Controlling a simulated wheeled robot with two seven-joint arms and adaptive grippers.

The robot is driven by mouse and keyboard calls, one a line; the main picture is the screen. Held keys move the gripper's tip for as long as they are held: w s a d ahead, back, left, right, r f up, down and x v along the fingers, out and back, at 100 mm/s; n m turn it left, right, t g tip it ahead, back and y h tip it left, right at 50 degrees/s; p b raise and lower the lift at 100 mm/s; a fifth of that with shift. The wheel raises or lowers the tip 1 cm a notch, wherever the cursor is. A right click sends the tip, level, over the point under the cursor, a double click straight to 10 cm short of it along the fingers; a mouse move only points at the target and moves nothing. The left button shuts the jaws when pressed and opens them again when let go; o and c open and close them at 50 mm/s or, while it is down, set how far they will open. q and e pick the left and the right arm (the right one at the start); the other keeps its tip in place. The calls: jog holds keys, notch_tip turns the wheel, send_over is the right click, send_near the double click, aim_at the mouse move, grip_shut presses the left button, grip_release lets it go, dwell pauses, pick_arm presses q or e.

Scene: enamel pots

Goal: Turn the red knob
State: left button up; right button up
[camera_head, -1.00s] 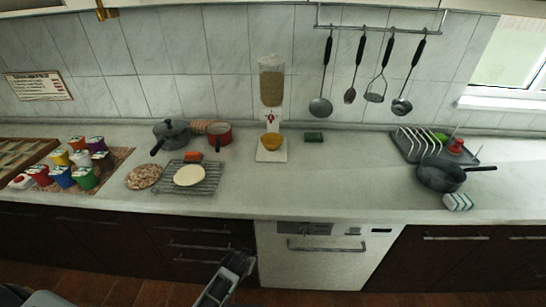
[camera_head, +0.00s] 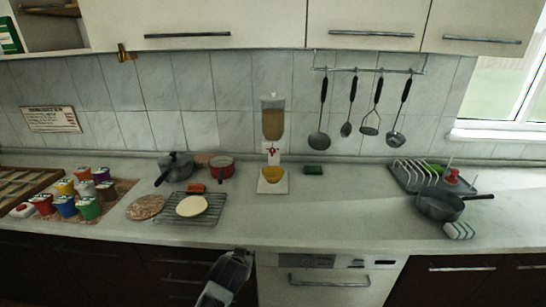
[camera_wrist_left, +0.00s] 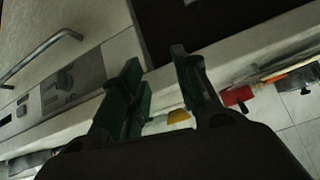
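A dispenser (camera_head: 272,117) with a clear container of grain stands at the back of the counter, against the tiles. A small red knob (camera_head: 272,151) shows on its white front, above a yellow bowl (camera_head: 272,174) on its base. The bowl also shows in the left wrist view (camera_wrist_left: 179,116), partly behind the fingers; the knob cannot be made out there. My left gripper (camera_wrist_left: 160,80) is open and empty, with its fingers apart. In the head view the left gripper (camera_head: 238,258) is low, in front of the counter edge, well short of the dispenser. My right gripper is not in view.
Left of the dispenser are a red pot (camera_head: 222,169), a grey pot (camera_head: 175,168) and a wire rack (camera_head: 208,214). The counter before the dispenser is clear, above a white dishwasher (camera_head: 325,289). Utensils hang behind.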

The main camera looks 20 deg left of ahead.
pick_arm(q)
jog(key=w+d+r+n+t+y, duration=0.1)
jog(key=w+r+t, duration=0.7)
jog(key=w+r, duration=1.3)
jog(key=shift+w+d+r+n+t+y, duration=0.2)
jog(key=shift+w+d+n+t+y, duration=0.3)
jog(key=shift+w, duration=0.55)
jog(key=shift+w, duration=0.1)
